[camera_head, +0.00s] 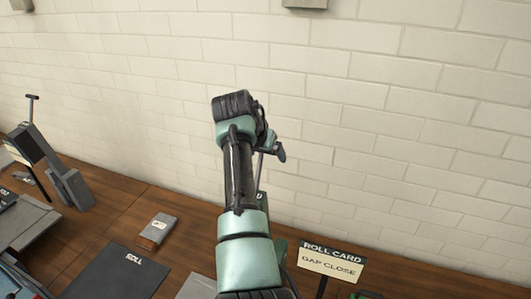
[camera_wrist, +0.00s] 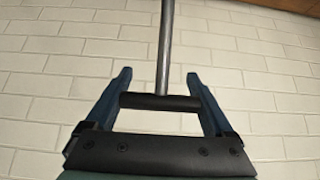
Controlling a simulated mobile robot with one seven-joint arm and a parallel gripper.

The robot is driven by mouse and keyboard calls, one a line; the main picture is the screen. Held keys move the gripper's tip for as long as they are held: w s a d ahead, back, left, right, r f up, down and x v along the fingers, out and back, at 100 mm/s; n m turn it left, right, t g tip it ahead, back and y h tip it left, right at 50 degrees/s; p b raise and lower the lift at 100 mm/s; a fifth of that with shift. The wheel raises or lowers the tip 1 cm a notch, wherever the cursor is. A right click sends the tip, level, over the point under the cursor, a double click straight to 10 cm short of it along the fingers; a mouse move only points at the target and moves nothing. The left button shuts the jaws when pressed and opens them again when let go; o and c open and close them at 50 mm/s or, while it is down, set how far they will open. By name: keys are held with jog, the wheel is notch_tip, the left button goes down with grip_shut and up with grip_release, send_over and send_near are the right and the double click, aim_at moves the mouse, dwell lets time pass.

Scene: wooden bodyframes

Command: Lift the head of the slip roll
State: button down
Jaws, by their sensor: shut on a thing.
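My gripper (camera_wrist: 160,92) shows in the wrist view with a blue finger on each side. It is shut on a dark crossbar handle (camera_wrist: 160,102), which spans the space between the fingers. A grey metal rod (camera_wrist: 165,45) runs from the handle to the top of the picture. In the head view my arm rises through the middle, and I cannot clearly make out the gripper's fingers there. The slip roll's head and body are mostly hidden there, so I cannot tell how high the head stands.
The roll card (camera_head: 331,259), reading "GAP CLOSE", stands right of my arm. A dark mat marked "ROLL" (camera_head: 120,272) and a small grey block (camera_head: 157,231) lie left on the wooden bench (camera_head: 105,205). A grey machine with a T-handle (camera_head: 45,155) stands far left. A pale brick wall (camera_head: 400,120) closes the back.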

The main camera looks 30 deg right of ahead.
jog(key=shift+d+f, duration=0.15)
jog(key=shift+f, duration=0.5)
jog(key=shift+s, duration=0.1)
jog(key=shift+c, duration=0.9)
grip_release()
jog(key=shift+o, duration=0.9)
jog(key=b+v, duration=0.4)
jog(key=v, duration=0.8)
jog(key=shift+r+b, duration=0.4)
jog(key=shift+r, duration=0.05)
